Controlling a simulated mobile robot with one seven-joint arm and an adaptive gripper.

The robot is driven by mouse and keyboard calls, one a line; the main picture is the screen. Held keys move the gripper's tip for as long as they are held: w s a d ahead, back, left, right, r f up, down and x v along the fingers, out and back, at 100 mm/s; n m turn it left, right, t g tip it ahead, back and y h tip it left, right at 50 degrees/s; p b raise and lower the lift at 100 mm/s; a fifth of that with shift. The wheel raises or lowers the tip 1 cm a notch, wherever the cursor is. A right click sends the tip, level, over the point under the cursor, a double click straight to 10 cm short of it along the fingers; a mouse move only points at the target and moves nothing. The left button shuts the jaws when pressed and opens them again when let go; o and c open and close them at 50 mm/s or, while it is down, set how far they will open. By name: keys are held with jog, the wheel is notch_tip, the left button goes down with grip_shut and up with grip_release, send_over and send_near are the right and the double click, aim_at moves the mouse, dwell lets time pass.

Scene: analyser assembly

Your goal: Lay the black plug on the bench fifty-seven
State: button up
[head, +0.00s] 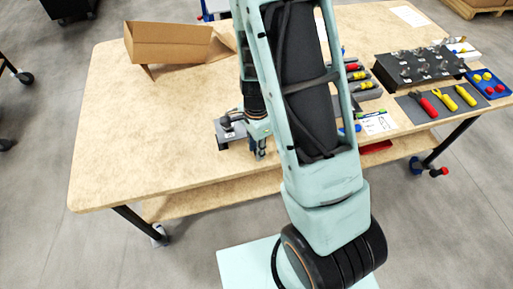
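The bench (135,130) has a light wood top and fills the middle of the head view. My gripper (258,152) points down near the bench's front edge, partly behind my own arm. Its fingers look close together, but whether they hold anything is too small to tell. A small black part (226,123) sits on or over a grey block (234,138) just left of my gripper. I cannot tell whether this part is the black plug. No number shows on the bench.
An open cardboard box (165,45) stands at the back left. At the right are a black panel (420,66) with several fittings, a grey mat (415,110) with tools, and a blue tray (489,84).

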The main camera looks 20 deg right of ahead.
notch_tip(320, 180, up, 12)
jog(key=p, duration=0.1)
jog(key=shift+r, duration=0.1)
dwell(0.6)
